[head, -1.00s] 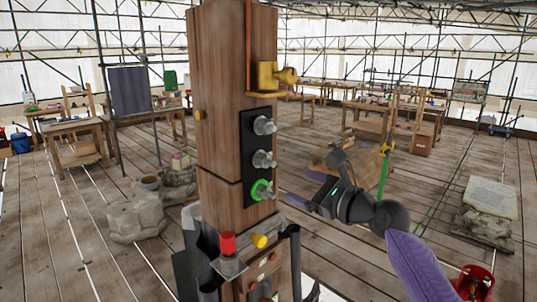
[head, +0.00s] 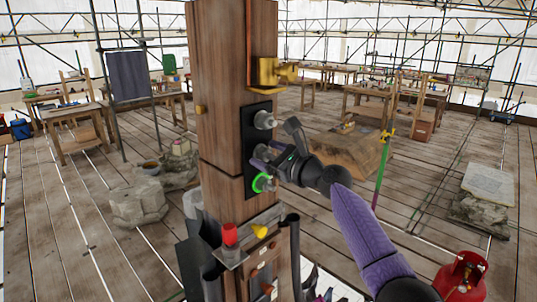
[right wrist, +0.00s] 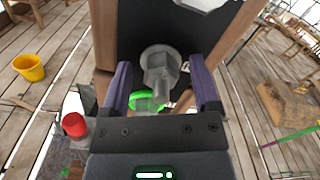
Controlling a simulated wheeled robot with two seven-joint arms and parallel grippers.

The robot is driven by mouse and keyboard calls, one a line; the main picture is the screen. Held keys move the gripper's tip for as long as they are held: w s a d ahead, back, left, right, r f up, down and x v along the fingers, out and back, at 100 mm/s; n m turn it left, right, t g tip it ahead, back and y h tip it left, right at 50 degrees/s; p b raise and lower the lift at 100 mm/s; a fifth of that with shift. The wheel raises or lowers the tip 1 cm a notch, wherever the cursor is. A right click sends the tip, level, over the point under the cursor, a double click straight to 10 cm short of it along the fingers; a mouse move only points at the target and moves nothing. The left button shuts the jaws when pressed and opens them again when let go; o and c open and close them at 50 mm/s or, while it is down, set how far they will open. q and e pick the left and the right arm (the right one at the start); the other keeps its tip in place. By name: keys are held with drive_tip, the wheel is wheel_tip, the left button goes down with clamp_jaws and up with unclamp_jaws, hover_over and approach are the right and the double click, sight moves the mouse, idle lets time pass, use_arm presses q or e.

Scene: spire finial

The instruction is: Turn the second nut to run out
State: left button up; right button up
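A wooden post (head: 222,100) carries a black plate (head: 250,120) with a column of grey nuts on bolts. The top nut (head: 264,120) is uncovered. The bottom nut (head: 262,183) has a bright green ring around it. My right gripper (head: 266,160) is at the middle nut and mostly hides it in the head view. In the right wrist view the middle nut (right wrist: 159,64) stands between the two purple fingers, with a gap on both sides. The fingers are open. The green-ringed nut (right wrist: 147,102) shows just below it. My left gripper is not in view.
A yellow bracket (head: 270,72) juts out above the plate. A red cap (head: 230,234) and a yellow knob (head: 260,231) stand on a ledge below. A yellow bucket (right wrist: 29,67) is on the plank floor. A red canister (head: 462,276) is at lower right.

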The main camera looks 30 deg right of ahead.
clamp_jaws()
